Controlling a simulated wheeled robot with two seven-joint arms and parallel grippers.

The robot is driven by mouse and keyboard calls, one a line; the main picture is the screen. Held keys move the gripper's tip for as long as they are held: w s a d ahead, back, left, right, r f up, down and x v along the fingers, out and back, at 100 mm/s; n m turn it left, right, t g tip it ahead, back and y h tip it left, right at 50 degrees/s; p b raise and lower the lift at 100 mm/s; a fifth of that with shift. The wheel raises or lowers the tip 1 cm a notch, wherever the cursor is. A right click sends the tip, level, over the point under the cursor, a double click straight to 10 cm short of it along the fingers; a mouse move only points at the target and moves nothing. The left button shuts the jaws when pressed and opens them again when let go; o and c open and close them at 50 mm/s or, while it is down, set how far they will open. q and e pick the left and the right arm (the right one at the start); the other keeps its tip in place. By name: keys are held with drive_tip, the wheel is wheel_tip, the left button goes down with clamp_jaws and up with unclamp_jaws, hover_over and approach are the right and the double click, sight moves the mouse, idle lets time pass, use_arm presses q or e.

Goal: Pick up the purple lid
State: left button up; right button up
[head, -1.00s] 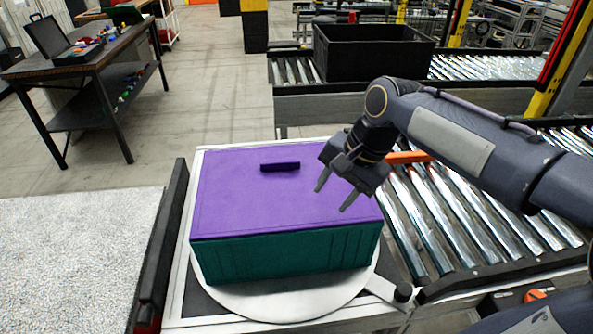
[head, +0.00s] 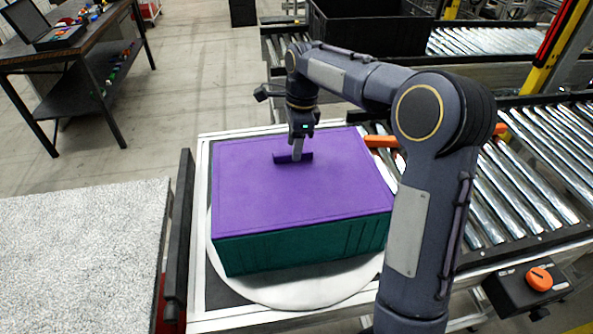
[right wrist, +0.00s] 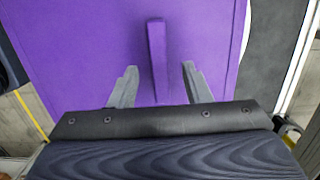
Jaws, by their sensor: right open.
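The purple lid (head: 300,190) lies flat on a dark green box (head: 305,247), with a raised purple handle (head: 280,158) near its far edge. My right gripper (head: 297,155) points down at the handle from above. In the right wrist view the open fingers of my right gripper (right wrist: 158,85) stand on either side of the handle (right wrist: 157,55), with gaps visible between. The lid (right wrist: 90,35) fills most of that view. Whether the fingertips reach down beside the handle is hard to tell. My left gripper is not in view.
The box stands on a round light plate (head: 310,290) in a framed station. A roller conveyor (head: 510,180) runs at the right, and a black crate (head: 370,30) sits on rollers behind. An orange knob (head: 539,279) is at lower right. A work table (head: 70,50) stands far left.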

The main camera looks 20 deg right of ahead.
drive_tip(key=shift+a+f, duration=0.15)
drive_tip(key=shift+f, duration=0.65)
clamp_jaws()
drive_tip(key=shift+r, duration=0.1)
drive_tip(key=shift+r, duration=0.1)
